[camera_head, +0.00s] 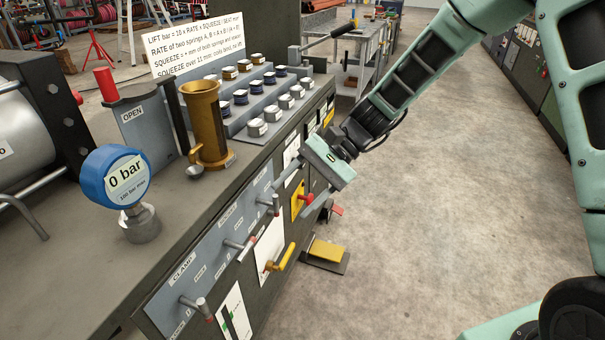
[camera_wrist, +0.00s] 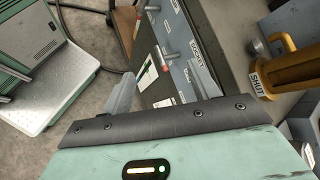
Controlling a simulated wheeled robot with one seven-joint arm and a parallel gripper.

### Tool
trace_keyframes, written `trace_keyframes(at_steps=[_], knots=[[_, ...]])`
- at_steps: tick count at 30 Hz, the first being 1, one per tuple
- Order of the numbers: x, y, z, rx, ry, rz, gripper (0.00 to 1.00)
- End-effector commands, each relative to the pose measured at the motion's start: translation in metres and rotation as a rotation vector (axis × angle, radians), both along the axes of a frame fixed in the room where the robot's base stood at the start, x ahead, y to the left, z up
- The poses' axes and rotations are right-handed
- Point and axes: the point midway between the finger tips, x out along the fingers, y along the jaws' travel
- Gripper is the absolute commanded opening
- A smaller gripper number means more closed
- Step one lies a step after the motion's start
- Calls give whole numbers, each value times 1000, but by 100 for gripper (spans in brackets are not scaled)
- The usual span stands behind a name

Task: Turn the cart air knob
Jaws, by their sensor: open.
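The cart's dark front panel carries several controls, and I cannot read which one is labelled cart air. A red knob (camera_head: 306,198) sits on a yellow plate (camera_head: 297,206), close by my gripper's fingers. Metal levers, including the one by the CLAMP label (camera_head: 197,305), stand out from the grey strip. My gripper (camera_head: 292,198) is open and empty in front of the panel, its fingers pointing left and down towards it. In the wrist view both fingers (camera_wrist: 160,88) are apart, with a red-tipped lever (camera_wrist: 165,67) beyond them.
A yellow pedal (camera_head: 327,250) lies on the floor below. The floor (camera_head: 430,200) to the right is clear.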

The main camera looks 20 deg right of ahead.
Motion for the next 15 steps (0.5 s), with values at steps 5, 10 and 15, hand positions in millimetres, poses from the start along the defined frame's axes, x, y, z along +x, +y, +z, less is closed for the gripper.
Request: trace_keyframes(at_steps=[5,10,15], knots=[[102,-68,-67,274,176,-421,60],[168,-152,-114,513,267,-748,60],[197,-212,-143,658,302,-939,60]])
